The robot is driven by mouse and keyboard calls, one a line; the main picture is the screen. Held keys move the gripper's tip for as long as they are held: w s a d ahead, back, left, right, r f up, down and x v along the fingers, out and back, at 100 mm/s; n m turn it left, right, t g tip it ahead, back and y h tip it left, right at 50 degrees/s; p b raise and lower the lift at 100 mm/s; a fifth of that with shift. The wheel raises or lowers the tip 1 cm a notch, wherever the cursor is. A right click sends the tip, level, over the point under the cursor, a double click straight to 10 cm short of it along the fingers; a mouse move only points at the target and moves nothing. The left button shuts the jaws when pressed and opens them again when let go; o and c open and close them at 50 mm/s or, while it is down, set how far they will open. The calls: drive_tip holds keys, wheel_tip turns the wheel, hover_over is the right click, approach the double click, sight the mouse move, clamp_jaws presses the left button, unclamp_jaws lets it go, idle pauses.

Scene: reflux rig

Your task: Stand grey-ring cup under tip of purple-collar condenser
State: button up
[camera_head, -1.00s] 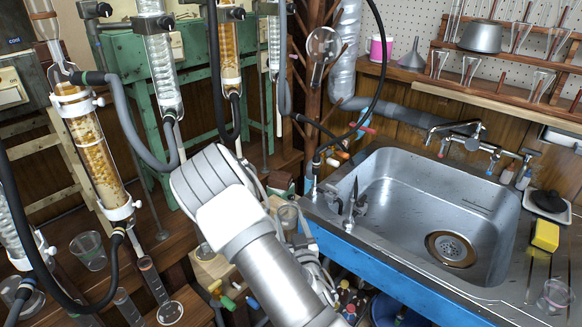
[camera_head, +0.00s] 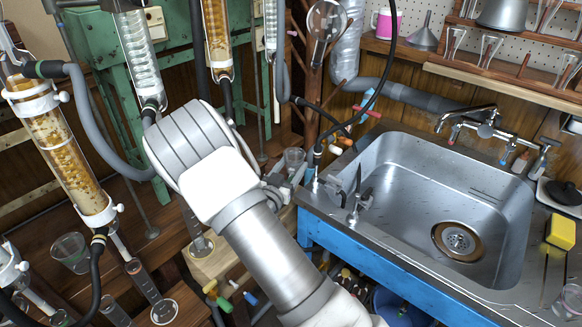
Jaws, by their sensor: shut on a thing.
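A small clear cup (camera_head: 293,157) stands upright at my gripper (camera_head: 284,180), which is mostly hidden behind my own wrist. The gripper is shut on this cup; its ring is too small for me to read a colour. A column of amber beads (camera_head: 62,150) with white clamps stands at the left. A coiled-glass condenser (camera_head: 140,60) hangs right of it, and another amber column (camera_head: 216,40) stands farther right. I cannot make out a purple collar on any of them.
A steel sink (camera_head: 440,190) with a tap fills the right. Another clear cup (camera_head: 70,252) stands on the wooden surface at the left, near glass cylinders (camera_head: 143,281). Grey hoses (camera_head: 95,130) and a wooden peg stand (camera_head: 325,75) crowd the space around the arm.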

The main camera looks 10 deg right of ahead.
drive_tip(key=shift+a+f+h+b, duration=0.1)
drive_tip(key=shift+f+h+b, duration=0.25)
drive_tip(key=shift+f, duration=0.25)
drive_tip(key=w+f+b, duration=0.1)
drive_tip(key=w, duration=0.2)
drive_tip(key=w+a+f+b, duration=0.1)
drive_tip(key=w, duration=0.3)
drive_tip(key=w+a+f+b, duration=0.1)
drive_tip(key=w, duration=0.3)
drive_tip(key=shift+a+f+b, duration=0.1)
drive_tip(key=shift+f+b, duration=0.05)
drive_tip(key=shift+b, duration=0.15)
drive_tip(key=shift+f, duration=0.15)
drive_tip(key=shift+s+f+b, duration=0.1)
drive_tip(key=shift+f+b, duration=0.1)
drive_tip(key=shift+b, duration=0.45)
drive_tip(key=o, duration=0.9)
drive_tip(key=shift+s+a, duration=0.2)
drive_tip(key=shift+s, duration=0.05)
